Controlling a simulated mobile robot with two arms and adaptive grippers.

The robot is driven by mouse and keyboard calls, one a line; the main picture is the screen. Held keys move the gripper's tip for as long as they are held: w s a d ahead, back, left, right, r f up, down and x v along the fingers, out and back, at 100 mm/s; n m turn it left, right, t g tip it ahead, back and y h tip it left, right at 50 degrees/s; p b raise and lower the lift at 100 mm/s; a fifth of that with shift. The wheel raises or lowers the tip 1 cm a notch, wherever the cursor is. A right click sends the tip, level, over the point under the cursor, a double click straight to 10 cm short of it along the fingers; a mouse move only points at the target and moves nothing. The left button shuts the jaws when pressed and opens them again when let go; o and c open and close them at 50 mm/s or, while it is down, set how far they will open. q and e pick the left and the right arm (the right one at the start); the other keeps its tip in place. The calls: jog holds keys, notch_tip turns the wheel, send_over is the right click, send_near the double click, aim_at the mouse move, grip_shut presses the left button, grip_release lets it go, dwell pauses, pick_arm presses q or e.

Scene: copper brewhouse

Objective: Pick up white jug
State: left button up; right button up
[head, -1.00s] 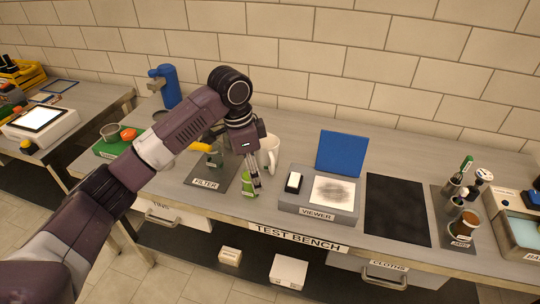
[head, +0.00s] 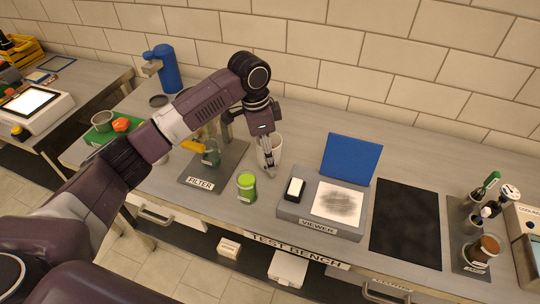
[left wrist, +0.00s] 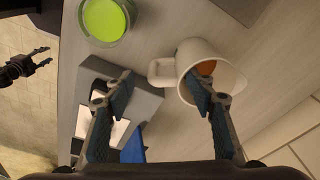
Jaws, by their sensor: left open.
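The white jug (head: 276,148) stands upright on the bench in the head view, partly hidden behind my left gripper (head: 268,172). In the left wrist view the jug (left wrist: 219,68) shows its open mouth, with something orange-brown inside. Its handle (left wrist: 158,72) points left, between the lines of the two fingers. My left gripper (left wrist: 162,88) is open and empty. One finger overlaps the jug's mouth; I cannot tell whether it touches. My right gripper (left wrist: 38,60) shows at the left of the wrist view, its fingers apart, away from the jug.
A green-lidded jar (head: 246,187) stands just left of the jug, near the front edge. The filter stand (head: 228,160) is farther left. The viewer box (head: 300,212) with its raised blue lid (head: 350,160) is to the right. Bench behind the jug is clear.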

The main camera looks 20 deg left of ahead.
pick_arm(q)
jog(key=f, duration=0.2)
jog(key=f+p, duration=0.1)
jog(key=f, duration=0.1)
jog(key=d+f, duration=0.1)
jog(key=f, duration=0.2)
jog(key=shift+w, duration=0.35)
jog(key=shift+f, duration=0.35)
jog(key=shift+w, duration=0.1)
pick_arm(e)
jog(key=shift+w+a+r, duration=0.15)
jog(key=shift+w+r, duration=0.5)
jog(key=shift+r, duration=0.1)
pick_arm(q)
jog(key=shift+c, duration=0.3)
pick_arm(e)
jog(key=shift+s, duration=0.1)
pick_arm(q)
jog(key=c, duration=1.2)
pick_arm(e)
jog(key=shift+s, duration=0.25)
pick_arm(q)
jog(key=shift+r, duration=0.1)
notch_tip(320, 180, up, 20)
jog(key=b, duration=0.2)
jog(key=shift+b, duration=0.35)
pick_arm(e)
notch_tip(320, 180, down, 3)
jog(key=shift+f, duration=0.1)
